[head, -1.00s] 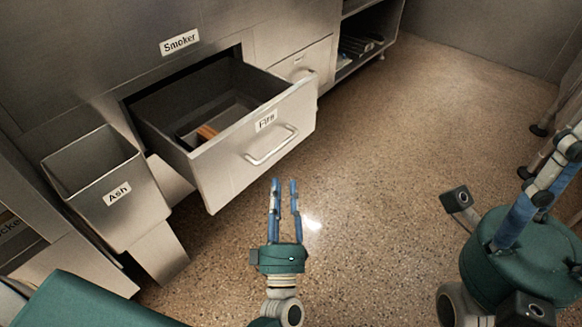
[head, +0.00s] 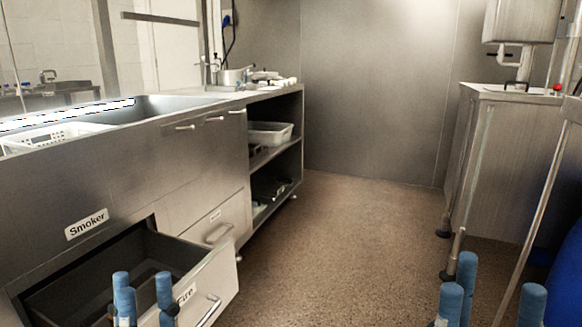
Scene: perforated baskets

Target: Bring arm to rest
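My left gripper (head: 143,287) shows at the bottom left of the head view. Its blue fingertips point up and stand apart, with nothing between them. It appears in front of the open drawer labelled Fire (head: 222,285). My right gripper (head: 497,288) shows at the bottom right, its blue fingertips also pointing up and apart, with nothing seen between them. The rest of both grippers and the arms is below the picture edge.
The Fire drawer juts out of the steel smoker cabinet (head: 150,170) on the left. A shelf unit holds a white tray (head: 270,133). A steel machine (head: 500,150) stands on the right. The speckled floor (head: 350,240) between is clear.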

